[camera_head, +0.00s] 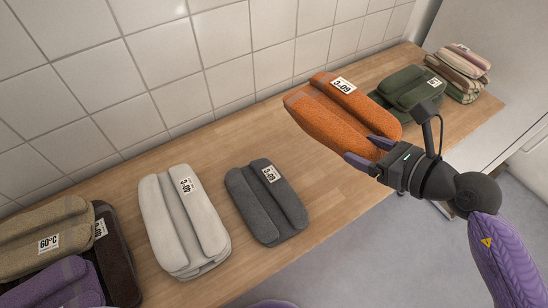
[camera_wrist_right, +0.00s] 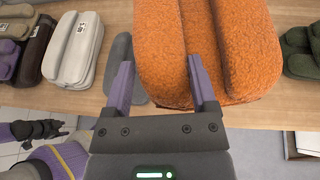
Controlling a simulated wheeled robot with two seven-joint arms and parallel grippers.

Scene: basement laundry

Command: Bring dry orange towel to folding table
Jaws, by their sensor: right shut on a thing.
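Whether the towel touches the tabletop is hard to tell. The purple fingers of this gripper (camera_wrist_right: 163,80) show at the towel's near left part. What looks like my left gripper (camera_wrist_right: 30,130) is small at the lower left of the wrist view, its jaws unclear.
A grey towel (camera_head: 262,200) and a white towel stack (camera_head: 180,225) lie left of the orange one. Beige (camera_head: 40,235), purple (camera_head: 60,285) and dark brown (camera_head: 118,260) towels crowd the left end. Green (camera_head: 410,88) and striped (camera_head: 458,70) towels are at the right. Tiled wall (camera_head: 130,60) behind.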

